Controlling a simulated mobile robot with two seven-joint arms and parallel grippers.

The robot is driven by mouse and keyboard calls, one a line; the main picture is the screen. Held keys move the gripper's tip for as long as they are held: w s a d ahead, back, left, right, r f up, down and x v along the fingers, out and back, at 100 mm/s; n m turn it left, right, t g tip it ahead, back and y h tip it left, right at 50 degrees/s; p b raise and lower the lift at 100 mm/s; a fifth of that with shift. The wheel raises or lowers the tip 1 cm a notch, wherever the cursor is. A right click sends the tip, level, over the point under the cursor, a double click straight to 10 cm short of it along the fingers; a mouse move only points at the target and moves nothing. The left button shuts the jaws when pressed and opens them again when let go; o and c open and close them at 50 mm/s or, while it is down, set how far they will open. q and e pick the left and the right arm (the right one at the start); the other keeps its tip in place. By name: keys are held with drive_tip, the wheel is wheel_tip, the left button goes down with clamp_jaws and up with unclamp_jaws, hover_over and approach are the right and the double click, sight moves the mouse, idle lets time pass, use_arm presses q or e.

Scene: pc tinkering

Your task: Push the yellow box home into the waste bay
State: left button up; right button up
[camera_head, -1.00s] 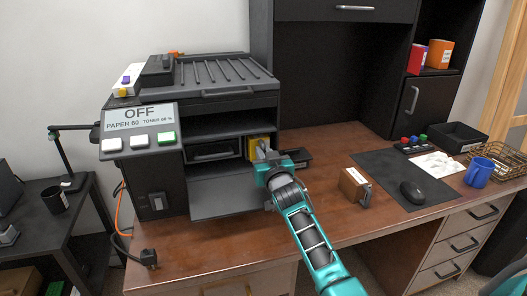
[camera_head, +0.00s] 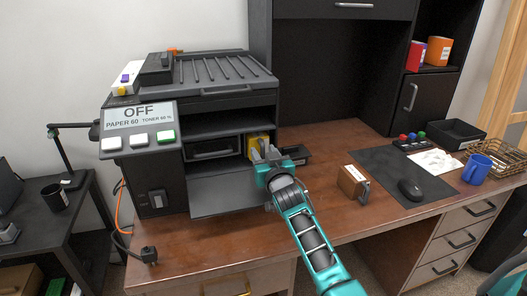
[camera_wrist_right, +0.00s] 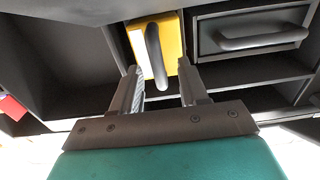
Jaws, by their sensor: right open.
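The yellow box (camera_head: 260,138) sits in the bay at the right of the printer's (camera_head: 233,184) front, beside a dark drawer with a handle. In the right wrist view the yellow box (camera_wrist_right: 174,38) shows its front face and a grey bar handle (camera_wrist_right: 155,56). My right gripper (camera_head: 266,153) is just in front of the box. In the right wrist view its two fingers (camera_wrist_right: 160,82) are apart, on either side of the handle's lower end, with nothing clamped. The box's rear is hidden inside the bay. My left gripper is not in view.
A grey flap (camera_head: 222,194) juts out below the bay, left of my gripper. A dark tray (camera_head: 297,153) lies just right of it. A brown box (camera_head: 351,182) and a black mat (camera_head: 392,172) are further right. The desk between is clear.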

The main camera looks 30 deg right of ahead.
drive_tip(key=p+v, duration=0.2)
drive_tip(key=v, duration=0.1)
drive_tip(key=shift+s+a+r, duration=0.1)
drive_tip(key=shift+s+r, duration=0.05)
drive_tip(key=shift+s, duration=0.2)
drive_tip(key=shift+p+v, duration=1.05)
drive_tip(key=shift+v, duration=0.75)
